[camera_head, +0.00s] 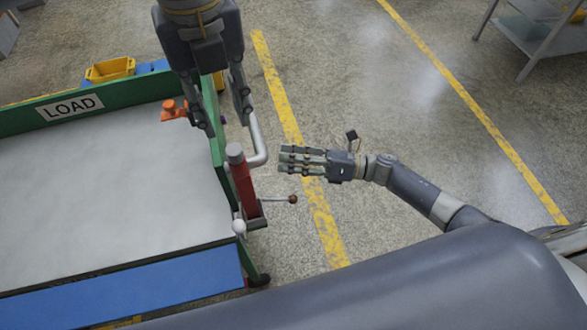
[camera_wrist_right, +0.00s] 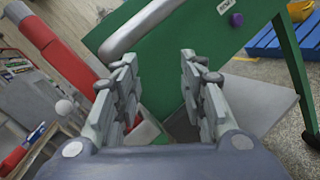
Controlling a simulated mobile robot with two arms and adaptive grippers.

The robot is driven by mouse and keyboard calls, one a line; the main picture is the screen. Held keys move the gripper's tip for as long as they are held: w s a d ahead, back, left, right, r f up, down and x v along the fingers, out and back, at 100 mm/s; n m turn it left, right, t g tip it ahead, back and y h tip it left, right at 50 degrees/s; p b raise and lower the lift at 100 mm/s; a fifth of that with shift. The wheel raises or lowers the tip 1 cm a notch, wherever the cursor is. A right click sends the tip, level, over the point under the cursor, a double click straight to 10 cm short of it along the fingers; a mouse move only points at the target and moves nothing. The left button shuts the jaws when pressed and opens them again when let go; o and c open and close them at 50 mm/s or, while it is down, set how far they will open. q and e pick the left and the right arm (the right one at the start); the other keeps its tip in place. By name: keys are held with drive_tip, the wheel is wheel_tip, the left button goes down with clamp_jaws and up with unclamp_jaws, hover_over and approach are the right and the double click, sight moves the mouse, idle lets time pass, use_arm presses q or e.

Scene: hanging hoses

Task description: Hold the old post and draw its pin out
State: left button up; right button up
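The red post (camera_head: 244,183) with a grey cap stands upright at the right edge of the green cart, and it crosses the upper left of the right wrist view (camera_wrist_right: 62,52). A thin pin with a brown ball knob (camera_head: 293,199) sticks out to the right at the post's foot. My left gripper (camera_head: 226,126) is open and empty, pointing down above the cart's edge, beyond the post. My right gripper (camera_head: 284,159) is open and empty, right of the post and apart from it. Its spread fingers also show in the wrist view (camera_wrist_right: 160,62).
A bent grey tube (camera_head: 258,145) runs beside the post, close to both grippers. A white ball (camera_head: 239,227) sits at the cart's near corner. The cart's green wall (camera_head: 22,122) carries a LOAD sign. An orange part (camera_head: 172,112) lies inside.

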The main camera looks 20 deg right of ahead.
sight(245, 186)
drive_tip(key=s+a+r+n+g, duration=0.2)
drive_tip(key=s+r+n+g, duration=0.5)
drive_tip(key=n, duration=0.5)
drive_tip(key=shift+g+y, duration=0.4)
drive_tip(key=shift+g, duration=0.1)
drive_tip(key=a, duration=0.7)
drive_tip(key=a+f, duration=0.1)
drive_tip(key=a, duration=0.2)
drive_tip(key=shift+s+a+f, duration=0.1)
drive_tip(key=shift+s+a, duration=0.05)
drive_tip(key=shift+s, duration=0.25)
drive_tip(key=shift+c, duration=0.5)
